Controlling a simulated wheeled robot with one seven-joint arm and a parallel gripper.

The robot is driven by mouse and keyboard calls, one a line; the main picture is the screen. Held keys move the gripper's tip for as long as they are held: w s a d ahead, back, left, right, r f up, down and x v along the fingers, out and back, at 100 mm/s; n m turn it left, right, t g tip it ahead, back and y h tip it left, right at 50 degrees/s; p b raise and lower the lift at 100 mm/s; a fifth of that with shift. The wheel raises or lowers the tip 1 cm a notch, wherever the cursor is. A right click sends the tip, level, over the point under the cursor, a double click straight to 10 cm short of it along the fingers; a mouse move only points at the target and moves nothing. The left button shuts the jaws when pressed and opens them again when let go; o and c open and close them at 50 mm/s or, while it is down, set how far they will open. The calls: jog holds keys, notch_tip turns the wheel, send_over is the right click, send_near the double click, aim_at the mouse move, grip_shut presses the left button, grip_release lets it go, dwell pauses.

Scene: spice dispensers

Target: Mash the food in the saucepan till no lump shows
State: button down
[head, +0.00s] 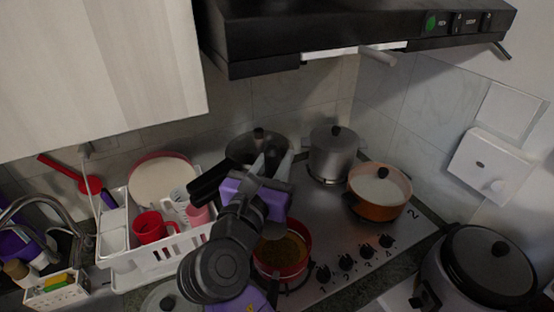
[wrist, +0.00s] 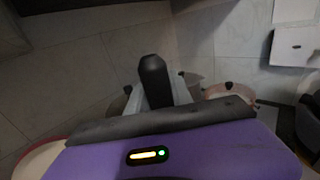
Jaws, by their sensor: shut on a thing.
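The red saucepan (head: 294,265) sits on the front left of the hob, partly hidden behind my arm. Orange-brown food (head: 285,248) lies in it; whether it has lumps is too small to tell. My gripper (head: 272,163) is above and behind the saucepan, over the hob's left side. It is shut on a black handle (head: 209,182), which sticks out to the left. The black handle (wrist: 153,80) also stands up between the fingers in the wrist view. The far end of the held tool is hidden, so I cannot tell its kind.
A steel pot (head: 332,155) and an orange lidded pot (head: 376,208) stand on the hob; a dark pot (head: 252,146) is behind my gripper. A white dish rack (head: 165,258) is at left, a cooker (head: 484,265) at right. The range hood (head: 350,42) hangs above.

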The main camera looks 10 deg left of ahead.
jog(key=shift+r, duration=0.15)
jog(key=shift+r, duration=2.4)
